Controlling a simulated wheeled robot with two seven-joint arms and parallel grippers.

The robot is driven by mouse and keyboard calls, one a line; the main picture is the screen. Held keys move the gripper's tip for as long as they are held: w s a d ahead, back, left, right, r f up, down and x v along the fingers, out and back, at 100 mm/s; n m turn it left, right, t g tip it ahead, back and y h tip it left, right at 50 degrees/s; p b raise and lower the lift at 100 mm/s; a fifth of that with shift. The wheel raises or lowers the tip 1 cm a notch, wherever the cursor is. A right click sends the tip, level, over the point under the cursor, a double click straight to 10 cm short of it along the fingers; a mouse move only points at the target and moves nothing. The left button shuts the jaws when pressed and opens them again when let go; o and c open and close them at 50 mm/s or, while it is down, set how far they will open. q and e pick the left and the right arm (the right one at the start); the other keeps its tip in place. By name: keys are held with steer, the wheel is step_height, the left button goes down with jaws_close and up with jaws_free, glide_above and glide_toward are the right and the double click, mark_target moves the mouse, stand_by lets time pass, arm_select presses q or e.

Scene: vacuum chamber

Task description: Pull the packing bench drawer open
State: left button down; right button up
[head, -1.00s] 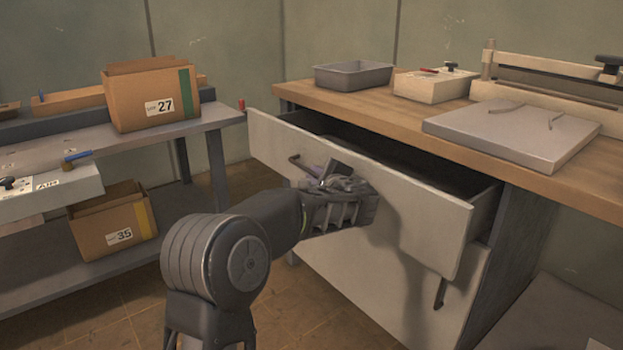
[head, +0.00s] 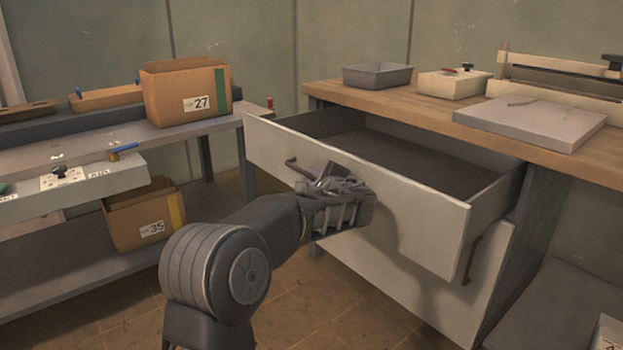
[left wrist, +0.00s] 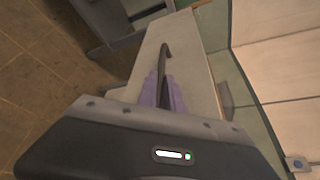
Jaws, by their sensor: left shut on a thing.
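The packing bench drawer (head: 420,213) is the upper drawer under the wooden bench top (head: 420,112), and it stands well open. Its inside (head: 400,155) looks empty where I see it. My left gripper (head: 316,178) is at the drawer's front, shut on the dark drawer handle (head: 296,167). In the left wrist view the handle (left wrist: 166,58) runs up from between the purplish fingertips (left wrist: 164,92), along the pale drawer front (left wrist: 194,60). The gripper body hides part of the handle. My right gripper is not in view.
A lower drawer (head: 400,290) below is shut. A grey tray (head: 377,76), a small device (head: 453,82) and a flat grey plate (head: 530,122) sit on the bench top. At left, a grey shelf table (head: 130,143) holds box 27 (head: 187,95), with box 35 (head: 146,215) beneath.

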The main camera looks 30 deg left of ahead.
arm_select(q)
steer(key=c, duration=1.5)
jaws_free()
steer(key=shift+d, duration=0.15)
steer(key=p+v, duration=0.1)
steer(key=v, duration=0.6)
steer(key=shift+s+d+p, duration=0.2)
steer(key=shift+d+p, duration=0.05)
steer(key=shift+p, duration=0.05)
